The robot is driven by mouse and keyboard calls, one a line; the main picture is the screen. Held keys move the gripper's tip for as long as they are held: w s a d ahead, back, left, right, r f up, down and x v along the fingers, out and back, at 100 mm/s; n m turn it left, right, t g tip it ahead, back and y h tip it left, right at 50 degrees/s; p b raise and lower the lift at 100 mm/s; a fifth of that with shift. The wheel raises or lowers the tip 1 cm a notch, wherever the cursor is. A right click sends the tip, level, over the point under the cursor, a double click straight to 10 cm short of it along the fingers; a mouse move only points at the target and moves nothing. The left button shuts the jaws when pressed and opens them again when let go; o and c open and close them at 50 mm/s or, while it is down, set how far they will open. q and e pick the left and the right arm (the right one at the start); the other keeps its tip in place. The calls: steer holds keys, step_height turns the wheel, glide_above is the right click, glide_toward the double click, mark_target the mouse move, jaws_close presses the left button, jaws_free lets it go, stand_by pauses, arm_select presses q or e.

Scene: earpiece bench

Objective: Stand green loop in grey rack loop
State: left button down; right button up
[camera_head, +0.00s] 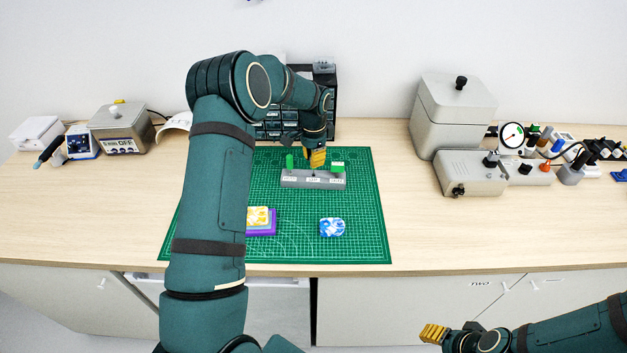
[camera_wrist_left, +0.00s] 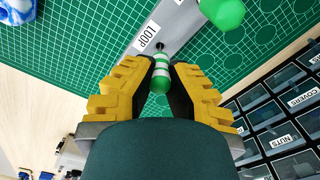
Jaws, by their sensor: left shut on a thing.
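The grey rack (camera_head: 313,181) stands on the green mat, with labels along its front. In the left wrist view, the part of the rack (camera_wrist_left: 127,54) labelled LOOP shows a dark hole close to my fingertips. My left gripper (camera_head: 316,158) is over the middle of the rack. It is shut on the green loop (camera_wrist_left: 161,76), a slim green piece with white bands, in line with that hole. I cannot tell whether its end is in the hole. My right gripper (camera_head: 433,333) is low at the right, off the bench; its opening is unclear.
Green pieces stand at the rack's left (camera_head: 290,162) and right (camera_head: 337,166) ends. A blue-and-white case (camera_head: 332,227) and a yellow-and-white case (camera_head: 258,216) lie in front on the cutting mat (camera_head: 365,200). A drawer cabinet (camera_head: 328,105) is behind. Grey equipment stands right.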

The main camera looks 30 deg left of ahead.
arm_select(q)
steer(key=shift+f, duration=0.35)
steer(key=c, duration=1.1)
jaws_free()
steer(key=shift+o, duration=0.2)
steer(key=shift+r, duration=0.2)
step_height(320, 180, up, 12)
steer(key=shift+f, duration=0.2)
